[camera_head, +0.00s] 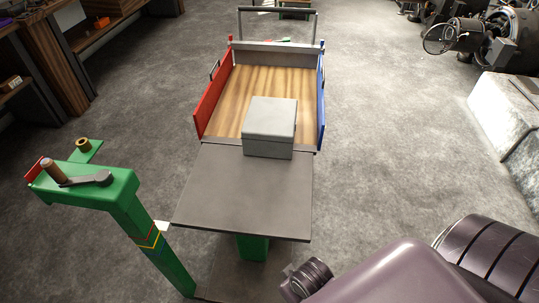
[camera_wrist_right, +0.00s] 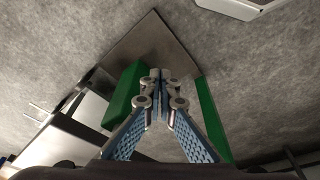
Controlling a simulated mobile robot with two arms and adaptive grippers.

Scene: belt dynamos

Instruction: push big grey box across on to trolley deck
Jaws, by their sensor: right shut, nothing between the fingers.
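The big grey box (camera_head: 269,122) sits in the head view at the far edge of a dark flat plate (camera_head: 245,190). Its near part is over the plate and its far part reaches over the wooden trolley deck (camera_head: 226,100). The deck has a red side board (camera_head: 213,100) on the left and a blue one (camera_head: 321,103) on the right. My right gripper (camera_wrist_right: 158,82) shows in the wrist view, shut and empty, with the plate and green parts behind it. Its fingers are not visible in the head view. My left gripper is not in view.
A green stand (camera_head: 120,190) with a crank handle (camera_head: 85,180) is left of the plate. The trolley handle (camera_head: 278,10) is at the far end. Machinery (camera_head: 470,38) stands at the upper right, with a pale block (camera_head: 508,115) below. Floor on both sides of the trolley is clear.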

